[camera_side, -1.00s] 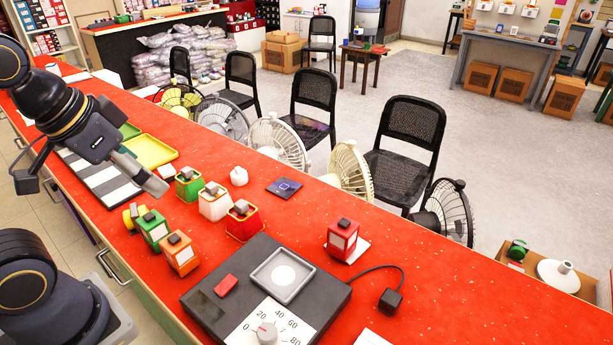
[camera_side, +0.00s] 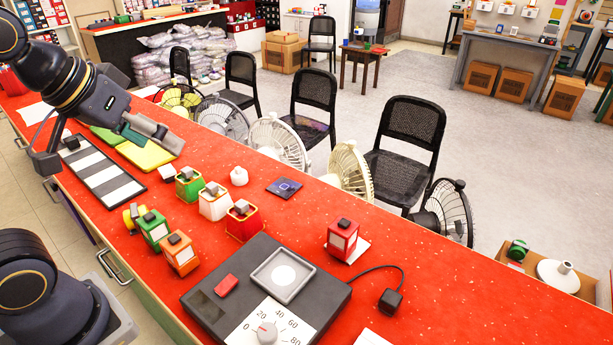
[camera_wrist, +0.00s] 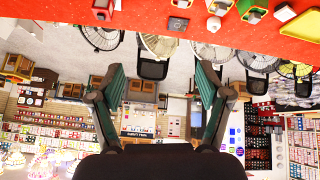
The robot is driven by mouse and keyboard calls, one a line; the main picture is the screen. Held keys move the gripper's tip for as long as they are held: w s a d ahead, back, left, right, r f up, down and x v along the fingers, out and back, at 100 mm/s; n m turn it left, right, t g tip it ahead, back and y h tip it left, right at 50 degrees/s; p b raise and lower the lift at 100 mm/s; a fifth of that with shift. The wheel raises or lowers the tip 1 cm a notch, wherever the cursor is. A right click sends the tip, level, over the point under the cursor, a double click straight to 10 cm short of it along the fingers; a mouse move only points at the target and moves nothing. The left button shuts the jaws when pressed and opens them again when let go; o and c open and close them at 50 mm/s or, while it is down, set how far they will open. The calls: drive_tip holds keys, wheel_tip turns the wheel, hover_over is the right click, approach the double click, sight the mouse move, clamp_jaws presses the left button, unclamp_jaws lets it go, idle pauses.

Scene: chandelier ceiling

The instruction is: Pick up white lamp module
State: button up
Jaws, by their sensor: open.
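The white lamp module (camera_side: 214,205) stands upright on the red counter, a white block with a grey piece on top. It is between a green module (camera_side: 189,188) and a red module (camera_side: 243,224). My gripper (camera_side: 168,138) is left of and above it in the side view, apart from it and over the green and yellow trays. In the wrist view my gripper (camera_wrist: 160,82) is open with nothing between its fingers.
Another green module (camera_side: 153,231) and an orange module (camera_side: 181,257) stand near the front edge. A dark scale (camera_side: 210,310) and a red module (camera_side: 341,242) are to the right. A small white object (camera_side: 239,176) sits behind. Fans (camera_side: 277,140) line the far edge.

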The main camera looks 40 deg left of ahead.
drive_tip(key=w+a+r+n, duration=0.4)
drive_tip(key=w, duration=0.3)
drive_tip(key=w+a+f+n+y, duration=0.25)
drive_tip(key=w+a+n, duration=0.25)
drive_tip(key=w+a, duration=0.65)
drive_tip(key=n+g+y, duration=0.2)
drive_tip(key=n+g, duration=0.2)
drive_tip(key=g, duration=0.2)
hover_over(167, 169)
drive_tip(key=d, duration=0.2)
drive_tip(key=f, duration=3.1)
drive_tip(key=shift+s+a+f, duration=0.1)
drive_tip(key=shift+s, duration=0.15)
drive_tip(key=x, duration=0.5)
drive_tip(key=shift+f, duration=0.4)
